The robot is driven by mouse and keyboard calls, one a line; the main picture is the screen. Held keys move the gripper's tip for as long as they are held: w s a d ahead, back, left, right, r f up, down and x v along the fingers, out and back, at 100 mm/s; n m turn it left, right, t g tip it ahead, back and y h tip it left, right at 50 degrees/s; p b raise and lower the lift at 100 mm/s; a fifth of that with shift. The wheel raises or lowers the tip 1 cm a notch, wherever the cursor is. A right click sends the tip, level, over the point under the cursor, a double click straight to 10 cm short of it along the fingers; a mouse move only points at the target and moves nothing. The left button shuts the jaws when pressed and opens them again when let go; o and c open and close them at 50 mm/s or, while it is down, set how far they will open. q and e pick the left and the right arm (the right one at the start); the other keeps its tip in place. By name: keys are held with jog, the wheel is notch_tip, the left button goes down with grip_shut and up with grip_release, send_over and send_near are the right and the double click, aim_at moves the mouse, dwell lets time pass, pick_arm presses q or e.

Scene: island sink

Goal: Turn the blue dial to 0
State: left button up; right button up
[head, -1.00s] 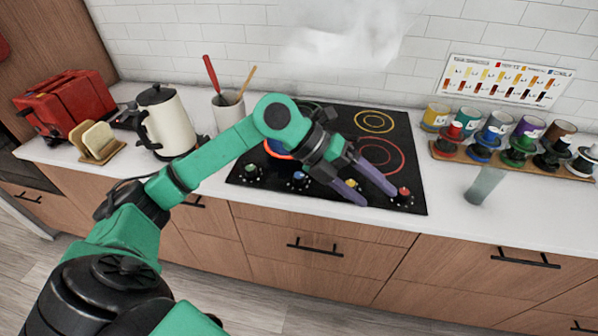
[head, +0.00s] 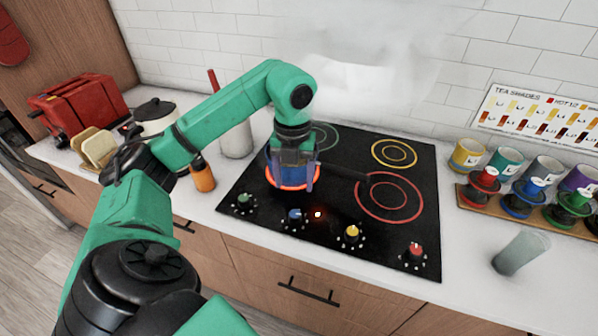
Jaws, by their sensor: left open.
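The blue dial (head: 294,215) is on the front edge of the black cooktop (head: 344,219), second from the left in a row of dials. A small orange light glows just right of it. My left gripper (head: 291,186) is open and points down, with its purple fingers apart. In the picture it is just behind the blue dial, in front of a blue pan (head: 284,178) on a burner ring glowing orange-red. I cannot tell whether the fingers touch the pan. The dial is clear of the fingers. My right gripper is out of view.
Green (head: 243,200), yellow (head: 352,234) and red (head: 416,251) dials share the front edge. The pan's dark handle (head: 346,173) sticks out right. An orange bottle (head: 202,177) stands left of the cooktop; a clear glass (head: 520,251) and a cup rack (head: 470,196) stand right.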

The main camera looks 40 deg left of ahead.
pick_arm(q)
send_over(295, 214)
jog(key=s, duration=0.1)
notch_tip(295, 214, down, 4)
jog(key=shift+f+p, duration=0.25)
jog(key=shift+p, duration=0.2)
jog(key=f, duration=0.2)
jog(key=shift+w+f+p, duration=0.3)
jog(key=f, duration=0.4)
jog(key=shift+w+f+p, duration=0.15)
jog(key=shift+w+p, duration=0.15)
jog(key=shift+p, duration=0.1)
jog(key=shift+s+f, duration=0.1)
jog(key=shift+s, duration=0.1)
jog(key=c, duration=0.4)
grip_shut()
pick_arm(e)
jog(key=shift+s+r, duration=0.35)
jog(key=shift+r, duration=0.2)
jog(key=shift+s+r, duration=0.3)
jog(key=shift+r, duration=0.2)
